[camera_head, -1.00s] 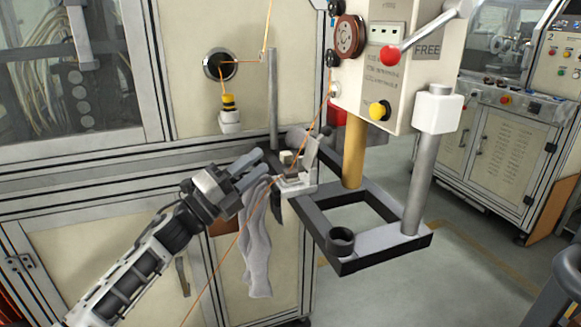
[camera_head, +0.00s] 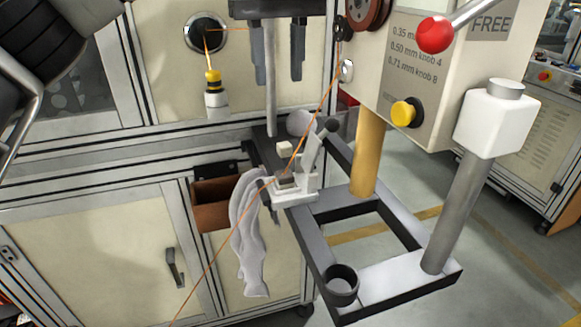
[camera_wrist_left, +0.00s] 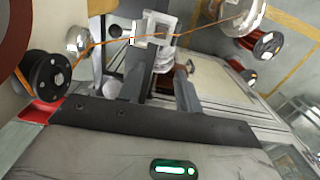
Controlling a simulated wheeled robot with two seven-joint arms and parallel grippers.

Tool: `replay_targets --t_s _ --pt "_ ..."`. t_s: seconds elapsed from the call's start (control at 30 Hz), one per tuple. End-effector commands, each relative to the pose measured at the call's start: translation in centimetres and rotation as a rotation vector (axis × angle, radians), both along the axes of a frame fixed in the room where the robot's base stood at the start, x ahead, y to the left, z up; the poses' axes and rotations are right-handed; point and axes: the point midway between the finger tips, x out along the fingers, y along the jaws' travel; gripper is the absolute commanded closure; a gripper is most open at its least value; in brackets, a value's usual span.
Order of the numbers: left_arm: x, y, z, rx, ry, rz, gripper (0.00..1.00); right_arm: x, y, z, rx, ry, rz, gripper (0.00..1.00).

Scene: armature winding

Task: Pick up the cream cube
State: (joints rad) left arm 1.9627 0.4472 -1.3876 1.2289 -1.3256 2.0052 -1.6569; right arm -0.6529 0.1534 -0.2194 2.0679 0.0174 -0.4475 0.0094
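The small cream cube (camera_head: 284,147) sits on the dark grey ledge at the centre of the head view, just behind the white clamp. My left gripper (camera_head: 277,82) hangs above it with its fingers pointing down. The fingers are apart, with nothing held between them. A clear gap separates the fingertips from the cube. In the left wrist view the spread fingers (camera_wrist_left: 163,85) also show; I cannot pick out the cube there with certainty. My right gripper is in neither view.
The white clamp (camera_head: 291,186) with its upright lever stands in front of the cube. An orange wire (camera_head: 235,235) runs diagonally past it. A vertical grey post (camera_head: 271,110) rises close behind. The cream control box (camera_head: 420,75) is at right, and a grey cloth (camera_head: 246,240) hangs below.

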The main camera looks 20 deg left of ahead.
Motion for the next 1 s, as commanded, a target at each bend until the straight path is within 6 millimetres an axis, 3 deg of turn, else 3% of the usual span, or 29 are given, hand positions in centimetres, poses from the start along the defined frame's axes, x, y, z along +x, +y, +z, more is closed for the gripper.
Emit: replay_targets --t_s 0.27,0.4,0.77,1.0 --pt "-0.1 0.2 -5.4 0.012 0.004 -0.004 0.65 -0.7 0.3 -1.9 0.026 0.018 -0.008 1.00" --pt "-0.1 0.2 -7.9 0.013 0.003 -0.002 0.65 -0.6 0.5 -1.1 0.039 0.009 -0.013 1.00" --pt "-0.1 0.0 -11.2 0.010 0.001 -0.002 0.65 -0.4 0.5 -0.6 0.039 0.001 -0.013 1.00" --pt "-0.3 -0.4 -14.7 0.011 0.003 -0.001 0.65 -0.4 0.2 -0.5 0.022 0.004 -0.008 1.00"
